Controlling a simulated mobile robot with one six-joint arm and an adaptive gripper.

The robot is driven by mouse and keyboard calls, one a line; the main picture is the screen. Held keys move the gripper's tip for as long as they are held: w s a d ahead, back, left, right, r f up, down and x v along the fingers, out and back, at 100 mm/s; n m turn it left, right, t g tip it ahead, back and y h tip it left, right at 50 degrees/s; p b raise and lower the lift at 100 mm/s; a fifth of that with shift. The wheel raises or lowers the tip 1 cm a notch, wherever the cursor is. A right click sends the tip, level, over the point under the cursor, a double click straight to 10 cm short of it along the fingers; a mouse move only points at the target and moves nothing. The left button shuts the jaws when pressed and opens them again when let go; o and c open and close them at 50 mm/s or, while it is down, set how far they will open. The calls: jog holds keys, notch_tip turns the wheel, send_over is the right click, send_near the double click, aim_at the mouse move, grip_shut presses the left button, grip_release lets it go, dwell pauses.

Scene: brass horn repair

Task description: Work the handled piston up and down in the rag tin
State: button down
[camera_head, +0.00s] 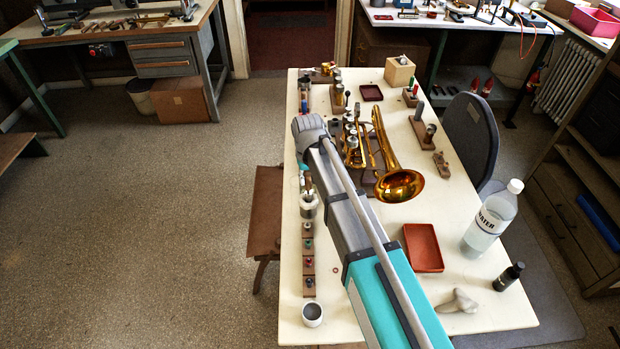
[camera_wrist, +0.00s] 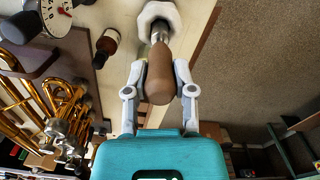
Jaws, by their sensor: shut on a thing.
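The handled piston has a brown wooden handle (camera_wrist: 158,78) and a grey metal shank. My gripper (camera_wrist: 159,82) is shut on the handle, with one finger on each side. The shank runs into the opening of the white-rimmed rag tin (camera_wrist: 144,17) at the top of the wrist view, and its lower end is hidden there. In the head view the pale tin (camera_head: 309,208) stands near the table's left edge, below my wrist.
A brass horn (camera_head: 399,184) lies right of my arm. A wooden strip (camera_head: 309,262) with coloured parts and a white cup (camera_head: 312,314) stand along the left edge. A red tray (camera_head: 423,248) and water bottle (camera_head: 491,218) are at the right. A dark bottle (camera_wrist: 107,42) stands near the tin.

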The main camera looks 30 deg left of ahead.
jog(key=shift+r+p, duration=0.85)
jog(key=shift+r, duration=0.15)
jog(key=shift+f, duration=0.15)
jog(key=shift+f+b, duration=1.7)
jog(key=shift+b, duration=0.15)
jog(key=shift+r, duration=0.2)
jog(key=shift+r+p, duration=1.7)
jog(key=shift+p, duration=0.15)
jog(key=shift+f, duration=0.15)
